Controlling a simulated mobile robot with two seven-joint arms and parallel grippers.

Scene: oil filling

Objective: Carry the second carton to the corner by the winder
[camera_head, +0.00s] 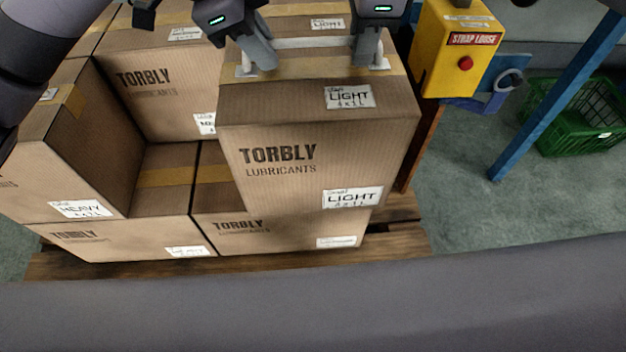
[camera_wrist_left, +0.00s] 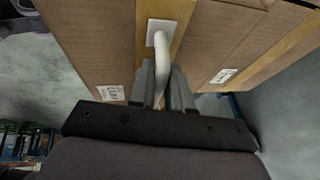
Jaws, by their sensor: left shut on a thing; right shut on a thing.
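A brown TORBLY carton labelled LIGHT (camera_head: 275,155) is at the front right of the stack. A white handle (camera_head: 315,43) runs across its taped top. My left gripper (camera_head: 259,58) is shut on the left end of this handle. The left wrist view also shows the handle (camera_wrist_left: 162,55) between the left gripper's fingers (camera_wrist_left: 163,92). My right gripper (camera_head: 368,55) is shut on the handle's right end. The carton looks upright above a lower carton (camera_head: 280,232); I cannot tell whether they touch. No winder is clearly recognisable.
A HEAVY carton (camera_head: 50,165) stands at the left, and other cartons (camera_head: 165,90) stand behind. A wooden pallet (camera_head: 400,240) lies underneath. A yellow box with a red button (camera_head: 445,75) stands close at the right. Beyond are a blue post (camera_head: 550,105) and a green crate (camera_head: 570,135).

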